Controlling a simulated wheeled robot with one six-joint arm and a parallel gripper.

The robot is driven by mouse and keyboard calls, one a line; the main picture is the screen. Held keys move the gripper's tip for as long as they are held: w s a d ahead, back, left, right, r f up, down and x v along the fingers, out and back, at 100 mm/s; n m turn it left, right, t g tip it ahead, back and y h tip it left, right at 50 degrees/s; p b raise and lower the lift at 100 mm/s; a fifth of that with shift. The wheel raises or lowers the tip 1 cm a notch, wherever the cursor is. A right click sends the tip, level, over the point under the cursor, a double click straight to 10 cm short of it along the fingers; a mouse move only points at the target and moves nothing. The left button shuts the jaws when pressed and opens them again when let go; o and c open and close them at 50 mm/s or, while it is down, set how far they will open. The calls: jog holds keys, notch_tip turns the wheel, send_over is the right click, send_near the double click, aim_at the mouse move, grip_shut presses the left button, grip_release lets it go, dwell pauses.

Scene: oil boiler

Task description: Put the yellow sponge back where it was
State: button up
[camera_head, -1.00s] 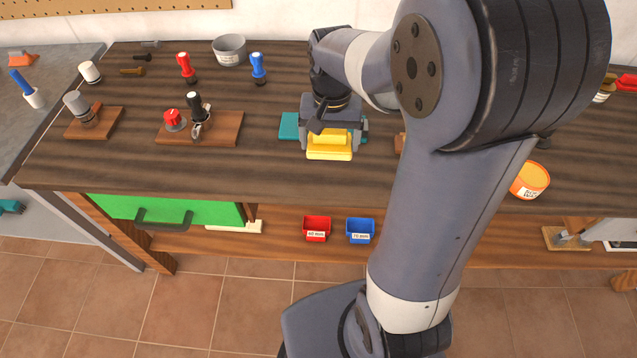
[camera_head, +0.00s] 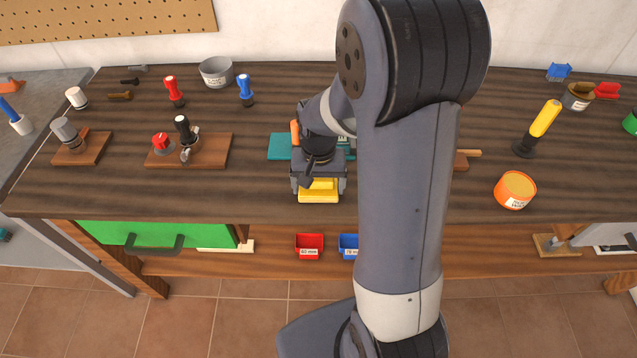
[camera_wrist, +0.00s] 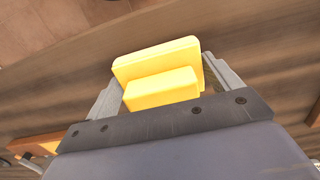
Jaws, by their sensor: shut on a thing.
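The yellow sponge (camera_head: 319,191) is a small two-step block. My gripper (camera_head: 318,183) is shut on it near the front edge of the wooden workbench (camera_head: 260,200). In the wrist view the sponge (camera_wrist: 160,75) sits between the two grey fingers of my gripper (camera_wrist: 162,88), its wider part beyond the fingertips. I cannot tell whether the sponge touches the bench top. A teal mat or plate (camera_head: 280,147) lies just behind my gripper, partly hidden by my arm.
To the left stands a wooden board (camera_head: 215,155) with a red knob and a black-handled part. An orange tin (camera_head: 515,190) stands to the right. Red (camera_head: 309,245) and blue (camera_head: 348,245) bins sit on the lower shelf. The bench front between board and gripper is clear.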

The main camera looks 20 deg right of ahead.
jog(key=o, duration=0.8)
jog(key=shift+f, duration=0.1)
notch_tip(320, 180, up, 12)
jog(key=shift+r, duration=0.2)
